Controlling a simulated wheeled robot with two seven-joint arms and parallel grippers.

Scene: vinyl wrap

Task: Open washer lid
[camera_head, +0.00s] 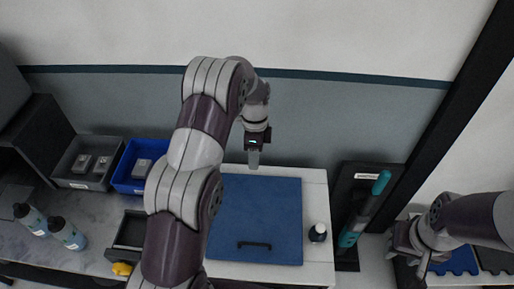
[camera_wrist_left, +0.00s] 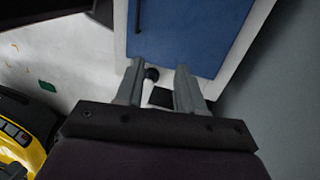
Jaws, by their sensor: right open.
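The washer is a white box (camera_head: 316,262) with a flat blue lid (camera_head: 255,205) lying shut on top. A black bar handle (camera_head: 254,244) is near the lid's front edge. In the left wrist view the lid (camera_wrist_left: 185,35) is at the top, with the handle (camera_wrist_left: 138,16) at its left side. My left gripper (camera_head: 253,160) is above the lid's back edge, apart from the handle. My right gripper (camera_head: 410,252) is open and empty at the far right, away from the lid.
A dark bottle (camera_head: 318,232) stands on the white top right of the lid. A black holder with a teal tool (camera_head: 364,205) is further right. Grey (camera_head: 88,162) and blue (camera_head: 141,165) bins and two bottles (camera_head: 66,233) are on the left counter. A wall is behind.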

